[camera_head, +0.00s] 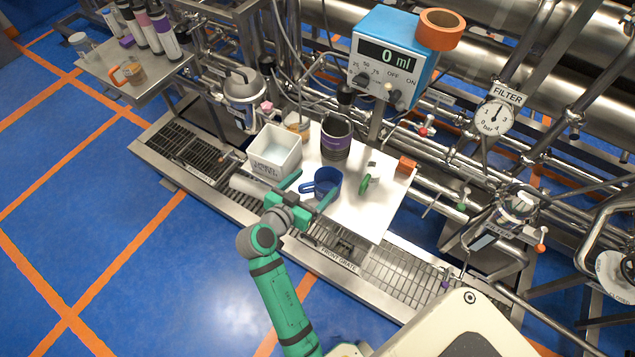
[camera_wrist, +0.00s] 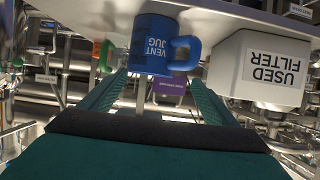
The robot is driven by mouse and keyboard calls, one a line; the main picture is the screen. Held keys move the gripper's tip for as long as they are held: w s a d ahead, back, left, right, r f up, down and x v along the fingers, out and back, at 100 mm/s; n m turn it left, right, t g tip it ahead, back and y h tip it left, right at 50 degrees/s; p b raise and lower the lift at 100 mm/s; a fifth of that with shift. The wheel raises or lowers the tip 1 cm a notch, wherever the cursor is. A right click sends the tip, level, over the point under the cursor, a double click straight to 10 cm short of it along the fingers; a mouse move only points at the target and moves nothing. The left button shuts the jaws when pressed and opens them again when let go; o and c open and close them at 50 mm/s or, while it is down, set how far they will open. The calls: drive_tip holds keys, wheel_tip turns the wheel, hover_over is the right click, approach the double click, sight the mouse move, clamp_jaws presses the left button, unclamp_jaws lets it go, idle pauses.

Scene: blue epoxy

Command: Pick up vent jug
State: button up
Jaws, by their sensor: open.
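The vent jug (camera_head: 329,181) is a blue jug standing on the white board, with its handle towards my gripper. In the wrist view the jug (camera_wrist: 150,40) shows its "VENT JUG" lettering, and its handle sticks out to the right. My gripper (camera_head: 315,184) is green, open and empty. It reaches in from the front left, its fingers spread either side of the handle's direction. In the wrist view the jug lies just beyond the gap between my fingertips (camera_wrist: 158,78). I cannot tell whether the handle is between the fingers.
A white used filter box (camera_head: 275,151) stands close to the left of my gripper. A dark jug with a purple band (camera_head: 336,138) stands behind the vent jug. The white board (camera_head: 368,215) is clear at the front right.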

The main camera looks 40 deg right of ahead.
sight(333, 173)
drive_tip(key=d, duration=0.1)
drive_tip(key=d+f, duration=0.1)
drive_tip(key=d, duration=0.1)
drive_tip(key=shift+s+d+f, duration=0.1)
drive_tip(key=shift+d+f, duration=0.15)
drive_tip(key=shift+d, duration=0.05)
drive_tip(key=shift+x, duration=2.55)
drive_tip(key=shift+c, duration=0.6)
drive_tip(key=shift+a, duration=0.1)
drive_tip(key=c, duration=1.1)
